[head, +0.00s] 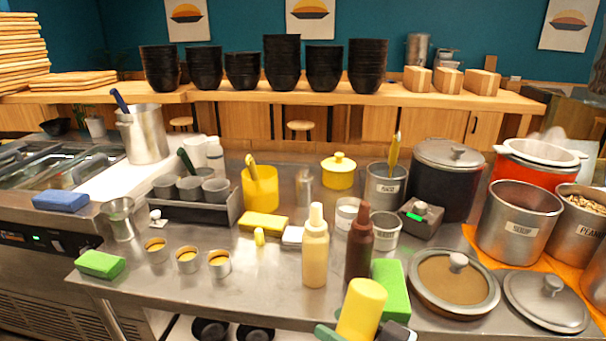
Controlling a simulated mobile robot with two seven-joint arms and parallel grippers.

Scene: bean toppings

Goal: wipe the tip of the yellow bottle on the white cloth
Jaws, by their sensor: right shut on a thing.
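My right gripper (362,333) is at the bottom edge, partly cut off, shut on a bright yellow cylinder that looks like the yellow bottle (362,305). The bottle leans slightly and no tip shows on its visible end. A small white folded thing, likely the white cloth (292,236), lies on the steel counter behind the cream squeeze bottle (315,255). The gripper and bottle are in front of it and to its right, apart from it. My left gripper is not in view.
A brown squeeze bottle (358,250) and a green block (391,290) stand close by the held bottle. A lidded pot (453,280) is to the right. Small cups (187,260) and a green sponge (99,264) are at left. The front middle counter is fairly clear.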

